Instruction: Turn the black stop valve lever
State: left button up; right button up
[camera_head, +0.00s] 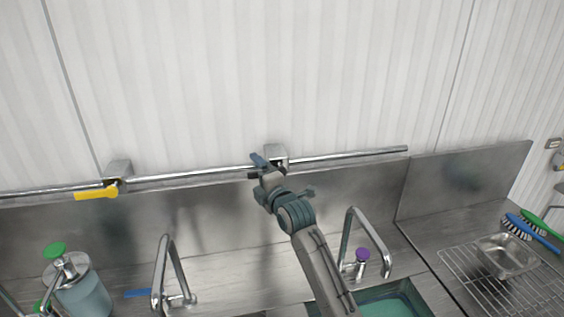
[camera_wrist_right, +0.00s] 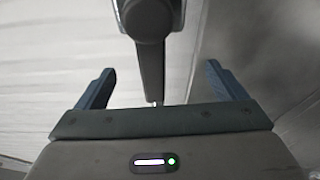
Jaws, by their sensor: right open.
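The stop valve (camera_head: 277,152) sits on the chrome pipe along the wall, in the middle of the head view. Its dark lever (camera_wrist_right: 151,70) hangs down in the right wrist view, between my two fingers. My right gripper (camera_head: 262,168) is at the valve and open. In the right wrist view its blue-grey fingers (camera_wrist_right: 160,85) stand on either side of the lever, with space left on both sides. In the head view the gripper hides most of the lever. My left gripper is not in view.
A second valve with a yellow lever (camera_head: 96,192) is on the pipe at left. Faucets (camera_head: 163,270) (camera_head: 347,235), a soap bottle (camera_head: 80,290) and a sink (camera_head: 395,300) lie below. A wire rack (camera_head: 470,285), metal pan (camera_head: 507,256) and brushes (camera_head: 530,230) are at right.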

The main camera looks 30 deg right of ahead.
jog(key=shift+s+r, duration=0.1)
jog(key=shift+s, duration=0.05)
jog(key=s, duration=0.7)
jog(key=shift+s+d, duration=0.25)
jog(key=shift+s, duration=0.15)
dwell(0.4)
